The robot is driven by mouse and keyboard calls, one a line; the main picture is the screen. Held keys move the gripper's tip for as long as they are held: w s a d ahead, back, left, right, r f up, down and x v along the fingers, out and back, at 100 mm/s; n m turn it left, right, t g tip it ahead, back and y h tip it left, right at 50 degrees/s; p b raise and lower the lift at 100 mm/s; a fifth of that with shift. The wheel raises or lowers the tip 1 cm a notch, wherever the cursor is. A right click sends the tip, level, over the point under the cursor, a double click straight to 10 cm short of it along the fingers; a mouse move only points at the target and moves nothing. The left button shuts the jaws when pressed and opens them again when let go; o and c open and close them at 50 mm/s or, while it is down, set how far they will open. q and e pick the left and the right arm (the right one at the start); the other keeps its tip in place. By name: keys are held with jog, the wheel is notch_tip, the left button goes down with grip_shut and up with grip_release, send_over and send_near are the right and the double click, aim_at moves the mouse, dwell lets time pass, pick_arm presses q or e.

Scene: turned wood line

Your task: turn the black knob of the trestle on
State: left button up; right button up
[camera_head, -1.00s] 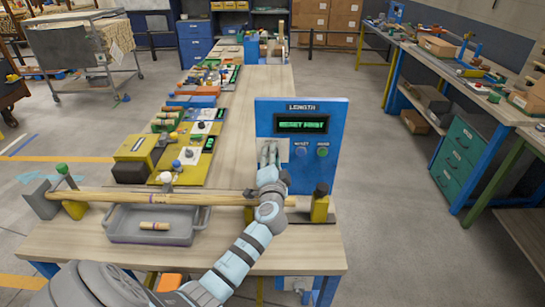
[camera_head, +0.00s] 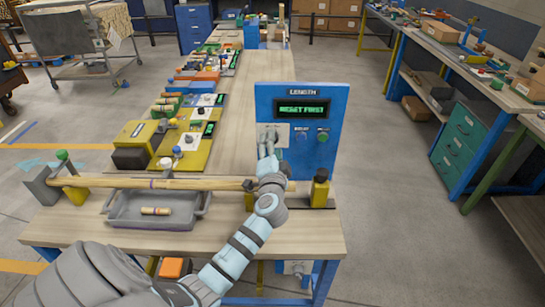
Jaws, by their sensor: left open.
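The black knob (camera_head: 321,174) sits on top of a yellow trestle post (camera_head: 320,194) at the right end of the bench. A long wooden rod (camera_head: 130,183) lies across the bench, running from the left trestle with a green knob (camera_head: 62,155) to behind my left arm. My left gripper (camera_head: 267,138) is open, in front of the blue length panel (camera_head: 335,112) and left of the black knob, apart from it. Its fingers overlap a pale plate on the panel, and I cannot tell whether they touch it. My right gripper is out of view.
The panel screen (camera_head: 305,108) reads "RESET FIRST", above a blue button (camera_head: 302,136) and a green button (camera_head: 322,136). A grey tray (camera_head: 128,216) holding a short wooden piece (camera_head: 155,211) lies under the rod. Yellow fixtures (camera_head: 140,134) stand behind.

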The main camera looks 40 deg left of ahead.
pick_arm(q)
jog(key=v, duration=1)
